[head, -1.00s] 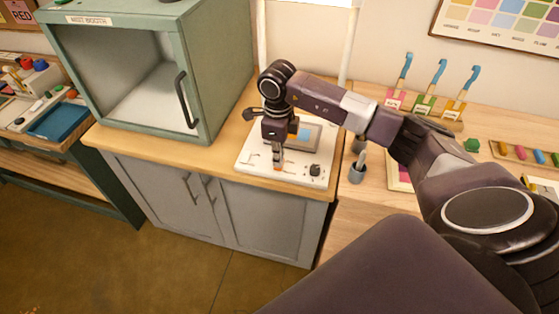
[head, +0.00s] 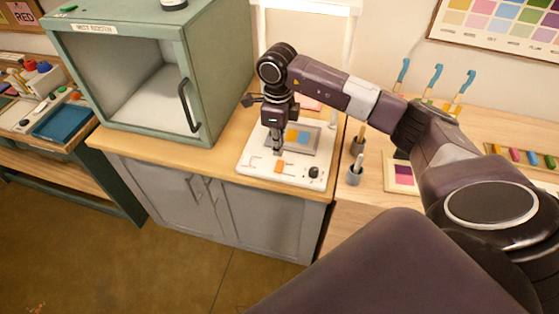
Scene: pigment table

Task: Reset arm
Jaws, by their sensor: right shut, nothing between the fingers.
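My right gripper (head: 277,149) is shut and empty. It points down over the white panel device (head: 260,168) on the wooden counter, just above or near its surface; I cannot tell if it touches. The device has an orange switch (head: 280,167), a black knob (head: 314,172) and a grey plate with yellow and blue squares (head: 303,137). My right arm reaches in from the right and hides part of the bench behind. My left gripper is not in view.
A green booth (head: 207,75) with an open front stands left of the device. Grey cups (head: 354,175) stand to the right, near blue-handled tools (head: 433,77) and coloured sticks (head: 515,155). A side bench (head: 28,135) is at the far left. The floor in front is clear.

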